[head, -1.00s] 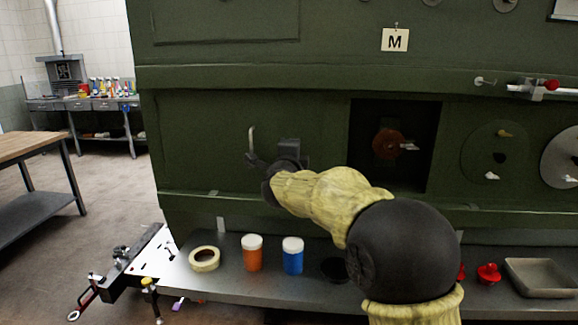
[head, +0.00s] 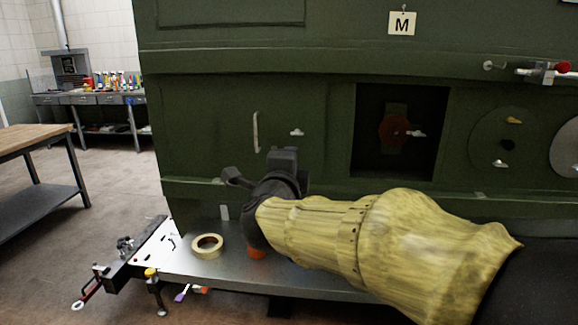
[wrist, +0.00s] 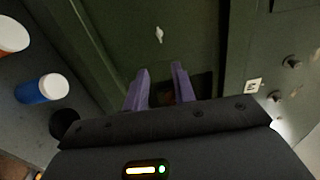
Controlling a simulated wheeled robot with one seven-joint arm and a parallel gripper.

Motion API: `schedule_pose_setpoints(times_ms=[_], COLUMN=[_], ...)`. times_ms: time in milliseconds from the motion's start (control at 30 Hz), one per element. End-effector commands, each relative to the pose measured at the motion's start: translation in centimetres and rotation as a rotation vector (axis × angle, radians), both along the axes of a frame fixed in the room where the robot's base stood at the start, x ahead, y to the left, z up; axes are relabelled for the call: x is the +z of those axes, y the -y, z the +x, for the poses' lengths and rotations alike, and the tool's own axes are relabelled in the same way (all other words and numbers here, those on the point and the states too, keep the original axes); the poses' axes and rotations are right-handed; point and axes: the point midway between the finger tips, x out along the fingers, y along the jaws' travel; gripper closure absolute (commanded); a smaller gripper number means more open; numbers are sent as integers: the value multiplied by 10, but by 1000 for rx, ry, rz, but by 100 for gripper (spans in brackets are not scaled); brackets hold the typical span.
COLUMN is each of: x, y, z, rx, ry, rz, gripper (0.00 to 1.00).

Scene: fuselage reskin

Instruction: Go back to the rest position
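My gripper (head: 255,165) is in front of the green fuselage (head: 225,115), just above the left part of the grey shelf (head: 215,265). In the wrist view its two fingers (wrist: 160,72) stand apart with nothing between them, so it is open and empty. My yellow-sleeved arm reaches in from the lower right in the head view. A thin upright handle (head: 255,132) and a small white latch (head: 297,132) are on the panel above the gripper, apart from it.
A tape roll (head: 207,246) lies on the shelf. An orange jar (head: 256,253) is mostly hidden by my arm; a blue jar (wrist: 42,89) shows in the wrist view. A dark square opening (head: 375,165) is right of the gripper. Clear floor (head: 110,215) is at left.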

Motion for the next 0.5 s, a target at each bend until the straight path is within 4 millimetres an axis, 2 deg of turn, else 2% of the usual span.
schedule_pose_setpoints(times_ms=[367,500], x=[-2,-19], y=[1,7], z=[-2,3], rx=[3,47], ry=[-3,-40], rz=[-9,-119], gripper=[74,74])
